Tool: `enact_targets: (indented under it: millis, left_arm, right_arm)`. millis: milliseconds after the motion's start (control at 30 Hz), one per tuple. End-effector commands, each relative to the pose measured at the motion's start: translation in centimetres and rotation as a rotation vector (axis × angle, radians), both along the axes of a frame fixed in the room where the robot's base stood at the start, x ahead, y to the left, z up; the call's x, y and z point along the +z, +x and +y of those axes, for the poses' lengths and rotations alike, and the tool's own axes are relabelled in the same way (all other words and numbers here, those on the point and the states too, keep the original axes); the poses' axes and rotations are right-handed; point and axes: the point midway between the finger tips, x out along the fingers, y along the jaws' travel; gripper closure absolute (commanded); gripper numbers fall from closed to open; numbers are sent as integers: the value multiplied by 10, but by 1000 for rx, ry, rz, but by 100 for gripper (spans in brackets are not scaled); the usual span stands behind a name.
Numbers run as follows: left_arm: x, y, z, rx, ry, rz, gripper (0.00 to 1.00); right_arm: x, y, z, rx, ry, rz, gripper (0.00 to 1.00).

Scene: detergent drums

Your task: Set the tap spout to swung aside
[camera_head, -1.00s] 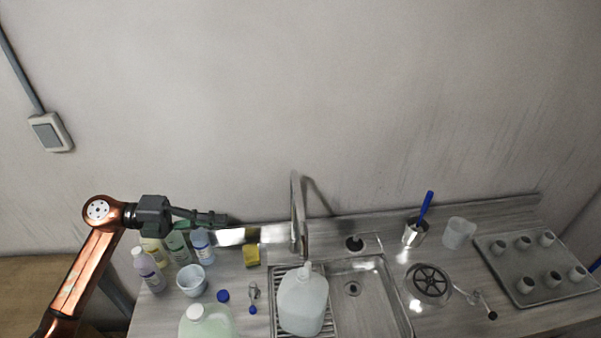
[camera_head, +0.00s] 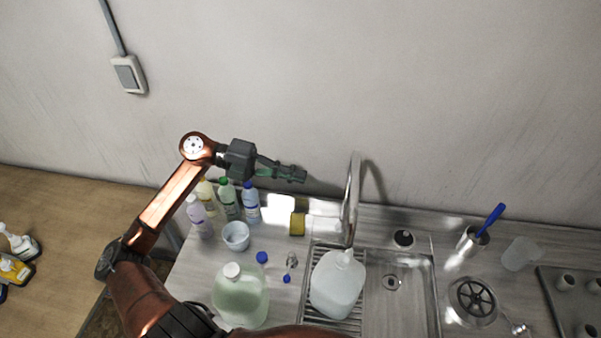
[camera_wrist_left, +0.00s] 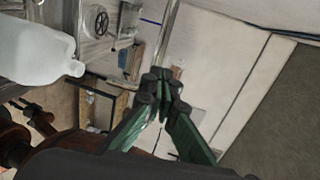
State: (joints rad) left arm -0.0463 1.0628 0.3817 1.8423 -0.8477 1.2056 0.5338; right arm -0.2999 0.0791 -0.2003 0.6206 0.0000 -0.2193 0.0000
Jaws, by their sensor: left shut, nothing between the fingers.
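The tap spout (camera_head: 352,190) is a tall chrome tube that rises behind the sink (camera_head: 412,300) and ends over the white jug. In the left wrist view the chrome tube (camera_wrist_left: 168,35) runs up beyond the fingertips. My left gripper (camera_head: 303,175) is shut and empty, to the left of the spout with a gap between them in the head view. Its closed fingers also show in the left wrist view (camera_wrist_left: 160,88). Whether they touch the tube cannot be told there. My right gripper is not in view.
A white jug (camera_head: 337,285) stands on the drainer below the spout. A greenish jug (camera_head: 240,298), a white cup (camera_head: 236,236), several bottles (camera_head: 228,200) and a yellow sponge (camera_head: 297,224) stand to the left. A steel cup with a blue-handled brush (camera_head: 472,241) stands to the right.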

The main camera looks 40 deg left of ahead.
Motion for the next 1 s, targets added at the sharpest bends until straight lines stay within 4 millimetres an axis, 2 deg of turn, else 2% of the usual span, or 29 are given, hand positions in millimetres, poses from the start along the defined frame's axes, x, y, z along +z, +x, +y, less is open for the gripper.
enact_targets:
  millis: [300,500,700,1000]
  left_arm:
    - [-9,28,-60,-4,-4,-1,100]
    - [-15,41,-86,-2,-4,-1,100]
    - [-20,47,-97,-2,-2,0,100]
    - [-21,48,-98,-1,-1,1,100]
  right_arm:
    - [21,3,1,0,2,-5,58]
    - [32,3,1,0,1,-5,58]
    - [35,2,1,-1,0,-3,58]
    - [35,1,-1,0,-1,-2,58]
